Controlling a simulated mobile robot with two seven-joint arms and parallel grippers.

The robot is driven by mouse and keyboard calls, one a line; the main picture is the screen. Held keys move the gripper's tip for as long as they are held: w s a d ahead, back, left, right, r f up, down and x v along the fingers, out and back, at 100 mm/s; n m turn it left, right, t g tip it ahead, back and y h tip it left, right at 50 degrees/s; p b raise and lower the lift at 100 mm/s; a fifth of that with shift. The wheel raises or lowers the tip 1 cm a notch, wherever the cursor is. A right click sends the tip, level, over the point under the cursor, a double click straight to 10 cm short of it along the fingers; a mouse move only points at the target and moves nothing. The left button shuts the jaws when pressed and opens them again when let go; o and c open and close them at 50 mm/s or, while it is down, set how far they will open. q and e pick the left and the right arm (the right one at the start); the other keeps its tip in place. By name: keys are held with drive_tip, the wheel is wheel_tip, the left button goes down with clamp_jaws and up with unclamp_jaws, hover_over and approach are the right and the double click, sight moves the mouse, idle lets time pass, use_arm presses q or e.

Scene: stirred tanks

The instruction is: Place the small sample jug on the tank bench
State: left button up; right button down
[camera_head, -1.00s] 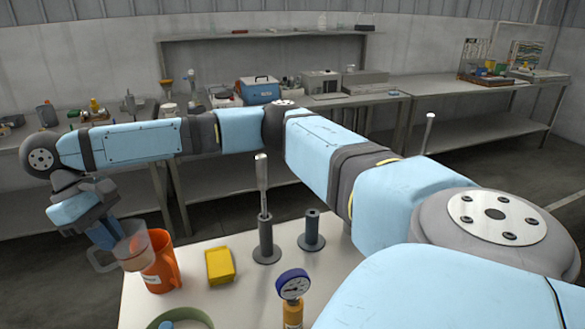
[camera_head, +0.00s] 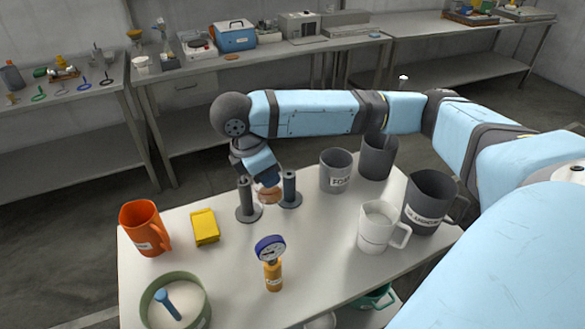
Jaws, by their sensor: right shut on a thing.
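My right gripper (camera_head: 266,184) reaches down over the back of the white-topped bench (camera_head: 325,222). It is shut on the small sample jug (camera_head: 268,195), a clear vessel that looks brownish here and is partly hidden by the fingers. The jug is at the two dark upright stands, the left stand (camera_head: 246,203) and the right stand (camera_head: 290,190). I cannot tell whether it touches them or the bench top. My left gripper is not in view.
An orange jug (camera_head: 142,230), a yellow block (camera_head: 205,227), a gauge (camera_head: 271,262) and a green-rimmed bowl (camera_head: 150,297) stand left and front. Grey jugs (camera_head: 337,176) (camera_head: 432,195) and a white jug (camera_head: 375,232) stand right.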

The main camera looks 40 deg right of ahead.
drive_tip(key=shift+s+d+r+n+t+p, duration=1.45)
drive_tip(key=shift+s+d+r+n, duration=1.05)
drive_tip(key=shift+n, duration=1.8)
drive_tip(key=f, duration=1.3)
drive_tip(key=s+f, duration=0.1)
drive_tip(key=f, duration=0.6)
drive_tip(key=shift+d, duration=0.1)
drive_tip(key=shift+f, duration=0.15)
drive_tip(key=c, duration=1.2)
unclamp_jaws()
